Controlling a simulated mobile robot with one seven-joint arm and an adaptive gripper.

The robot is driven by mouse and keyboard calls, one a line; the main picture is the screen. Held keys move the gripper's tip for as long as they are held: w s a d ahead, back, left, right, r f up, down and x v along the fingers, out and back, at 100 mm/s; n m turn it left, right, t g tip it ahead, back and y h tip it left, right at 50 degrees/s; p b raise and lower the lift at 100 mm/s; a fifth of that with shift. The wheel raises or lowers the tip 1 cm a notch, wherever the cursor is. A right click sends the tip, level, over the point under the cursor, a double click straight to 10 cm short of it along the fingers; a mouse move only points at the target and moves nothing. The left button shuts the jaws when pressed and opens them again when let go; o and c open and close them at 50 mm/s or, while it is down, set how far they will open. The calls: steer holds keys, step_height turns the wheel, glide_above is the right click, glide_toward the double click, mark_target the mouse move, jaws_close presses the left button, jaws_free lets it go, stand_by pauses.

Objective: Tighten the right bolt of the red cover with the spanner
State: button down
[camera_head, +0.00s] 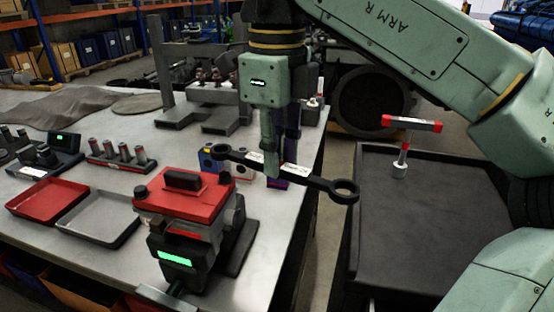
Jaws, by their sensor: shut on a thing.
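My gripper (272,168) is shut on the middle of a long black spanner (315,181) with a pale label. It holds the spanner roughly level in the air, near the bench's right edge. The spanner's ring end points right and its other end points left, behind and above the red cover. The red cover (204,205) with a black handle (182,180) sits on a dark block with a green display. A dark bolt head (225,177), the right bolt, shows at its back right corner, apart from the spanner in the picture. Another bolt (140,192) shows at its left.
Left of the block lie a red tray (48,212) and a grey tray (125,233). A blue box (209,160) stands close behind the cover. A dark cart (440,240) holds a red-handled tool (405,125) at the right. A grey stand is at the back.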

steer(key=shift+r, duration=0.8)
steer(key=s, duration=0.7)
steer(key=shift+d, duration=0.2)
